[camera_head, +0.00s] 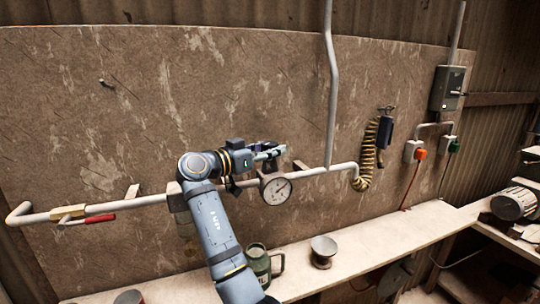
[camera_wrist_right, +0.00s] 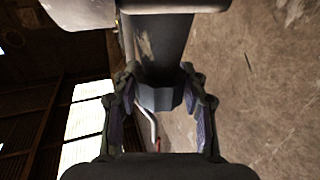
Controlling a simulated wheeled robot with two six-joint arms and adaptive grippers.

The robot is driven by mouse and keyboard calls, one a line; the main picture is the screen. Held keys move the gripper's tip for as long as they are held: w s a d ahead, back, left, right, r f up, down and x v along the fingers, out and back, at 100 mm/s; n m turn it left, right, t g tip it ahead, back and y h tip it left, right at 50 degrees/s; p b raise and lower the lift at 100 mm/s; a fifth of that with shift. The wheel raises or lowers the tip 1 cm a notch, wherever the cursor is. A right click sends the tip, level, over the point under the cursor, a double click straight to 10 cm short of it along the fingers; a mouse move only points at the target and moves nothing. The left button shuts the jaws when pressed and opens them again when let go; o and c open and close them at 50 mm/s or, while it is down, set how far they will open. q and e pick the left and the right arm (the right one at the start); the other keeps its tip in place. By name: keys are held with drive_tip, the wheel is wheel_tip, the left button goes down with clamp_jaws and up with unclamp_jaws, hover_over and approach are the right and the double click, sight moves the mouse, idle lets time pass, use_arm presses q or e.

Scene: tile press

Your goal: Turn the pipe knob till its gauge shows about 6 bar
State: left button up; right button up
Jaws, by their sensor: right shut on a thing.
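My right gripper (camera_head: 270,154) is at the pipe, just above and left of the round white gauge (camera_head: 277,191). In the right wrist view the gripper (camera_wrist_right: 160,82) has its two fingers on either side of a dark, faceted knob (camera_wrist_right: 160,98) and is shut on it. In the head view the knob is hidden behind or within the gripper. The gauge face shows a thin dark needle, but its numbers are too small to read. My left gripper is not in view.
A pale pipe (camera_head: 340,172) runs along the wall, with a red-handled valve (camera_head: 85,217) at left. A coiled yellow hose (camera_head: 368,155) hangs at right.

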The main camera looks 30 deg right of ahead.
sight(263, 150)
drive_tip(key=shift+g, duration=0.3)
drive_tip(key=o, duration=1.2)
drive_tip(key=shift+c, duration=0.2)
drive_tip(key=a, duration=0.7)
drive_tip(key=shift+s+a, duration=0.3)
drive_tip(key=shift+s, duration=0.05)
drive_tip(key=shift+d, duration=0.1)
